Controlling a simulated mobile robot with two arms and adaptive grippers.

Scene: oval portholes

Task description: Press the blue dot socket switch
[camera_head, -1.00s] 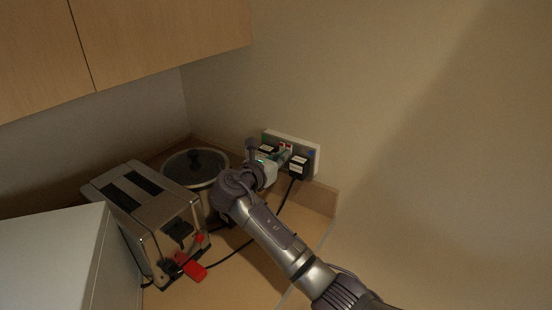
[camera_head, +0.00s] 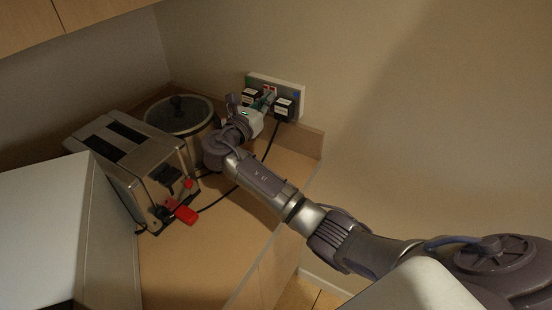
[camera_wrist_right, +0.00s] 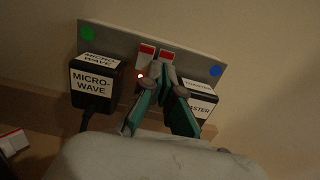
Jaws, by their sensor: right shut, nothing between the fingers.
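The double socket plate (camera_head: 290,84) is on the wall behind the counter. In the right wrist view its plate (camera_wrist_right: 130,42) carries a green dot (camera_wrist_right: 87,33) at the left end and a blue dot (camera_wrist_right: 215,71) at the right end. Two red-topped switches, the left switch (camera_wrist_right: 146,51) and the right switch (camera_wrist_right: 167,55), sit side by side in the middle. My right gripper (camera_wrist_right: 160,72) is shut and empty, its fingertips at the switches' lower parts, nearer the right one. Contact cannot be told. A small red light (camera_wrist_right: 140,76) glows left of the fingertips. My left gripper is out of view.
A black plug labelled microwave (camera_wrist_right: 91,79) and a toaster plug (camera_wrist_right: 201,103) flank the fingers. A metal toaster (camera_head: 135,165) with a red part (camera_head: 186,215) and a lidded pot (camera_head: 180,115) stand left of my right arm. Black cords cross the counter.

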